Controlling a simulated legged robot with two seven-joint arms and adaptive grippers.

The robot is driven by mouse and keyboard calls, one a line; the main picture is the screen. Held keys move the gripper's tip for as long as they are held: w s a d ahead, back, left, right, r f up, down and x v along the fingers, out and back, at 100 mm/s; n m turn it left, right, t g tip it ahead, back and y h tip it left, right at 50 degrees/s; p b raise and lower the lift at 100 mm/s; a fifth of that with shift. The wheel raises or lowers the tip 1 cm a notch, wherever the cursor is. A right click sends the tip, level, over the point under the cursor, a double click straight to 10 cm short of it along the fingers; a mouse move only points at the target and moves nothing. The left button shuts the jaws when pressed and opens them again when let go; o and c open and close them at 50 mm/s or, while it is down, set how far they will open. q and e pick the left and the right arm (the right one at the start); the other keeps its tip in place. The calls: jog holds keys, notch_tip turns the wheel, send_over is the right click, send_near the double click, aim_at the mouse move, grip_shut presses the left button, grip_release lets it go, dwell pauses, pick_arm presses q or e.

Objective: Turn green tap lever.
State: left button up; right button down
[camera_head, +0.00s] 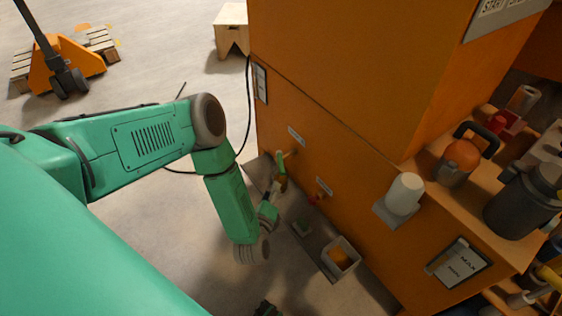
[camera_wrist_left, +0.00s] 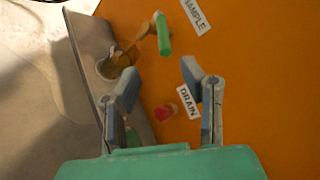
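The green tap lever (camera_wrist_left: 163,33) sticks out from an orange wall below the SAMPLE label in the left wrist view, with a brass-coloured tap part (camera_wrist_left: 122,62) beside it. The lever also shows small in the head view (camera_head: 281,160), low on the orange cabinet. My left gripper (camera_wrist_left: 160,83) is open, with its two fingers apart and nothing between them. The lever is beyond the fingertips and apart from them in the wrist picture. In the head view my left gripper (camera_head: 272,190) is just below the lever.
A red tap handle (camera_wrist_left: 165,111) by the DRAIN label (camera_wrist_left: 188,102) is close to the green one. A shelf at right holds an orange kettle-like vessel (camera_head: 460,160). Open floor lies left.

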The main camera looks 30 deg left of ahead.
aim_at(281, 167)
pick_arm(q)
jog(key=b+x, duration=0.5)
jog(key=x, duration=0.7)
jog(key=shift+d+f, duration=0.1)
jog(key=shift+w+b, duration=0.35)
jog(key=shift+w, duration=0.1)
grip_shut()
